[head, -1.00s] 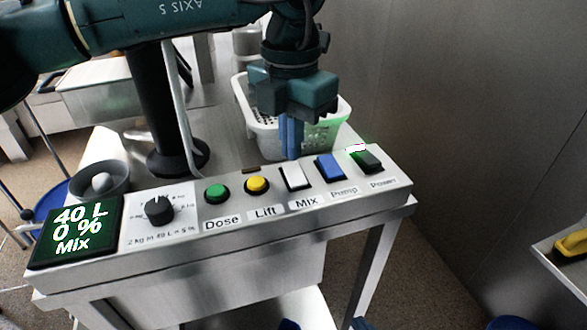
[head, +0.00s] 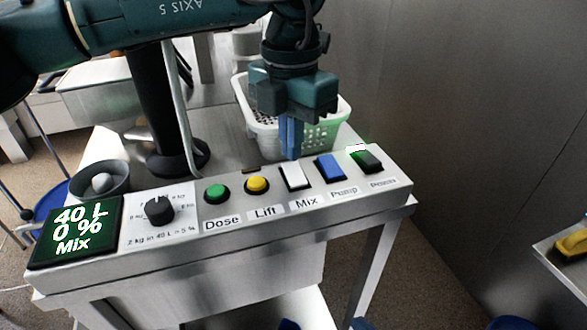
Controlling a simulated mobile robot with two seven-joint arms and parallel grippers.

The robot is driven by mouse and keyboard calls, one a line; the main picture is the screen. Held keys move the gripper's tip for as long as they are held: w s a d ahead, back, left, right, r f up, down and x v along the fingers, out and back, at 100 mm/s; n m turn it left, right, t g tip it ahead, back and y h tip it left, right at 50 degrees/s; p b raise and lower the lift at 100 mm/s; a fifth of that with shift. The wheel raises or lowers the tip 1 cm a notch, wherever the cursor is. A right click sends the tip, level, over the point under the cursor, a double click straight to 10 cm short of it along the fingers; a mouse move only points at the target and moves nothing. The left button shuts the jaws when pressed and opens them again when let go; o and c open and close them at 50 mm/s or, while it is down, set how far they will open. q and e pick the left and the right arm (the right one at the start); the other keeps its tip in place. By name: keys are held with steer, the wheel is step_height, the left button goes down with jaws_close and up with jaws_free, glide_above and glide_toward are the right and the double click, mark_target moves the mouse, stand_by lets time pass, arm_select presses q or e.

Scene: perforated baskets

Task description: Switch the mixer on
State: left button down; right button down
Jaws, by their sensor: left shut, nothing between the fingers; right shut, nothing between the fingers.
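The control panel (head: 237,232) runs across the front of a steel stand. Its white Mix rocker switch (head: 294,178) sits between the yellow Lift button (head: 257,185) and the blue Pump/Stop-like switch (head: 329,168), whose label is blurred. My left gripper (head: 291,152) points down with its blue fingers shut and empty, just behind and above the Mix switch. I cannot tell whether the fingertips touch it. A small blue part of my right gripper (head: 362,324) shows at the bottom edge.
A green Dose button (head: 217,194) and black knob (head: 159,209) sit to the left. A black switch (head: 365,159) with a green glow sits at the right end. A white perforated basket (head: 330,133) stands behind the panel. A steel wall (head: 470,120) is to the right.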

mark_target(292, 166)
arm_select(q)
steer(key=shift+f+b, duration=0.85)
steer(key=shift+f, duration=0.25)
stand_by(0.6)
steer(key=shift+r, duration=0.15)
steer(key=shift+r+p, duration=2.45)
steer(key=shift+r, duration=1)
